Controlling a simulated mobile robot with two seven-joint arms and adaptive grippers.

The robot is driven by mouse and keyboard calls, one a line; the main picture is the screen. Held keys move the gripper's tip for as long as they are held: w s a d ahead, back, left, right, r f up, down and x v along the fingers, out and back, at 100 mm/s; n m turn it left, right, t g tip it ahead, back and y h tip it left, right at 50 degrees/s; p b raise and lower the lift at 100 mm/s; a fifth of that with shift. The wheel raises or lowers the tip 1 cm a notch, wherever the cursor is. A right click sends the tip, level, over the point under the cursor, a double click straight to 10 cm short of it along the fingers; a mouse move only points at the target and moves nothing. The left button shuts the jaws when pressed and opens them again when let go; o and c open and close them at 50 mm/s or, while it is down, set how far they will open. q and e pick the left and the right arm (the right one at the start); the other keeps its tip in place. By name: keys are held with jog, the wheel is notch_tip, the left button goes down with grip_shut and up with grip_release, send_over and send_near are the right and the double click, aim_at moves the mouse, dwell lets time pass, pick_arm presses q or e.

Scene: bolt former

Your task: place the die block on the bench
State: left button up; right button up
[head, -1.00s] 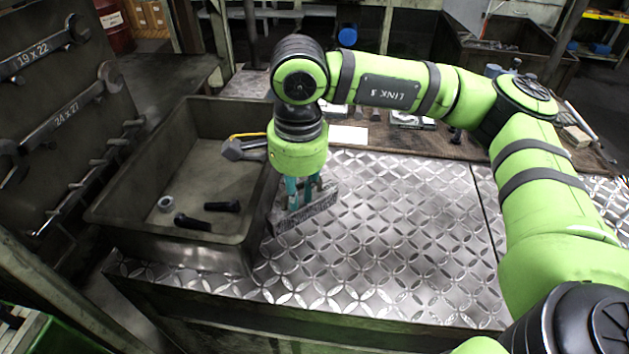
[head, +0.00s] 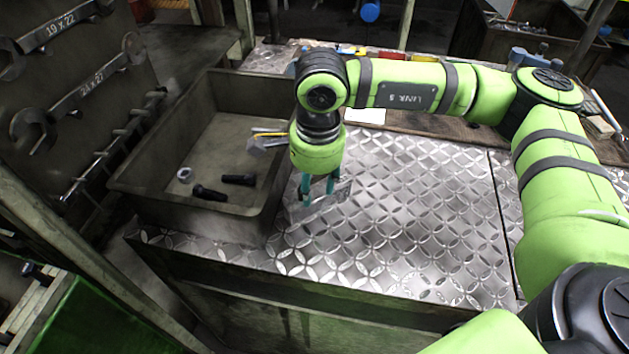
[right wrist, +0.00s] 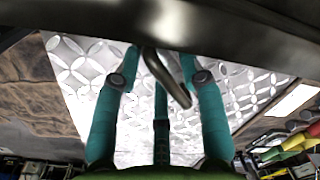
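I cannot tell whether the block touches the bench. My left gripper is not in view.
A deep grey bin (head: 165,200) with dark bolts (head: 210,193) and a nut (head: 184,175) stands left of the gripper. A white sheet (head: 366,116) lies behind on a brown mat with tools. The bench to the right of the block is clear.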

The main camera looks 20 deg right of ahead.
aim_at(316, 198)
jog(key=shift+r, duration=0.1)
jog(key=shift+r, duration=0.15)
notch_tip(316, 198, up, 12)
jog(key=b, duration=0.3)
jog(key=shift+s, duration=0.4)
jog(key=shift+f, duration=0.2)
